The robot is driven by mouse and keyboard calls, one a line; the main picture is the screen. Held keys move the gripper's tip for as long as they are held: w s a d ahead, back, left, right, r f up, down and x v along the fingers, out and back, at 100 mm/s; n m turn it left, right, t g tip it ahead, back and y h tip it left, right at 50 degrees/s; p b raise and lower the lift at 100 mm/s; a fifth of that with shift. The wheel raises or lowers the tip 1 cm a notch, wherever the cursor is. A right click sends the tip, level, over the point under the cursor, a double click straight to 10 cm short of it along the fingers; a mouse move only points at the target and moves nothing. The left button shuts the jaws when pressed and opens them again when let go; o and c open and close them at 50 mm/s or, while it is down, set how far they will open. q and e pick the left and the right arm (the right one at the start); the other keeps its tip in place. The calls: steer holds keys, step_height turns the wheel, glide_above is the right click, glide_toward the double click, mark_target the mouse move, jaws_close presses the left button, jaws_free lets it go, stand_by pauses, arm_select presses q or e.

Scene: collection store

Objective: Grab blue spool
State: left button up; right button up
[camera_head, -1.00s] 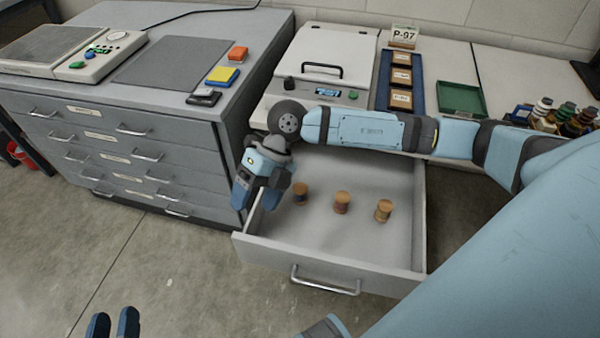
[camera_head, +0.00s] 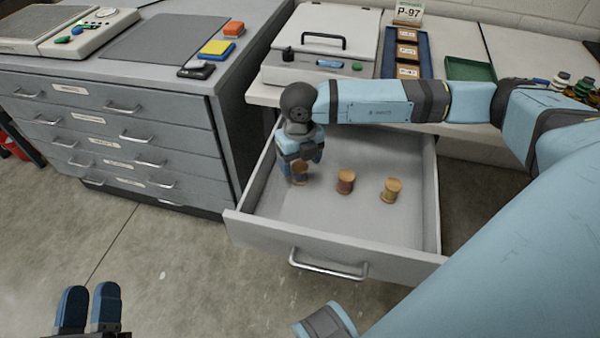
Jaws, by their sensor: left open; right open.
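Three wooden spools stand in the open grey drawer (camera_head: 330,225). The left spool (camera_head: 300,181) is partly covered by my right gripper; its thread looks dark, and I cannot clearly tell that it is blue. The middle spool (camera_head: 346,182) has reddish-brown thread, and the right spool (camera_head: 391,190) has yellowish thread. My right gripper (camera_head: 298,170) points down, open, with its fingers at the left spool; I cannot tell whether they touch it. My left gripper (camera_head: 88,308) is open and empty above the floor at the bottom left, away from the drawer.
A grey drawer cabinet (camera_head: 100,105) stands left of the open drawer. My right arm spans the drawer's back. The drawer's front middle is clear.

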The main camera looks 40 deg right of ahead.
mark_target(300, 166)
steer(key=f+b, duration=0.1)
steer(key=f, duration=0.1)
steer(key=f+b, duration=0.1)
steer(key=f, duration=0.2)
steer(key=shift+w+d, duration=0.15)
steer(key=shift+w, duration=0.05)
arm_select(q)
step_height(300, 166, down, 3)
steer(key=shift+w+d+f+g, duration=0.1)
steer(key=shift+w+g, duration=0.05)
steer(key=shift+g, duration=0.55)
arm_select(e)
steer(key=shift+c, duration=0.5)
steer(key=c, duration=0.9)
